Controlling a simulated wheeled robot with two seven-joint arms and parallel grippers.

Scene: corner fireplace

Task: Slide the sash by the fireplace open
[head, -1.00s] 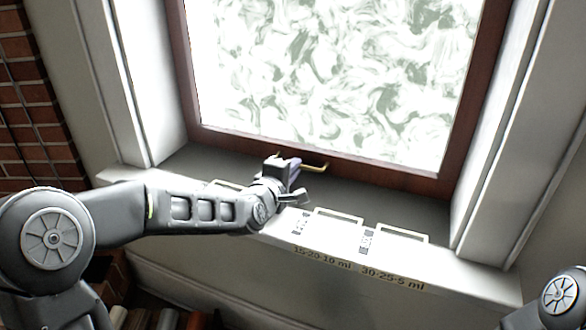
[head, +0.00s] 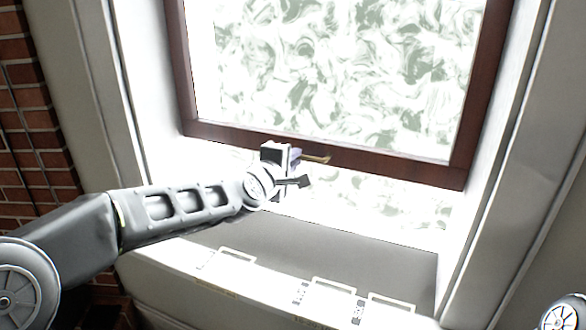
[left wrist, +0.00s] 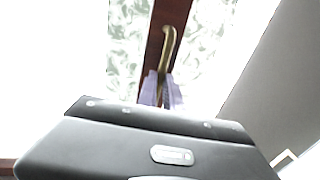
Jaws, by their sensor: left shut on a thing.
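The sash (head: 400,169) is a dark reddish-brown wooden frame around marbled pale-green glass. Its bottom rail stands above the sill, with a bright gap under it. A brass handle (head: 318,159) is on the bottom rail; it also shows in the left wrist view (left wrist: 168,42). My left gripper (head: 296,160) is at the rail and shut on the handle, its fingers covering the handle's left part. In the left wrist view the purplish fingertips (left wrist: 162,90) close around the handle's near end. My right gripper is out of view; only part of that arm shows at the lower right.
The grey sill (head: 300,250) below the sash is clear. Several flat white-framed cards (head: 332,292) lie along its front ledge. White window casing (head: 500,170) stands on both sides, and a brick wall (head: 35,140) is at the left.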

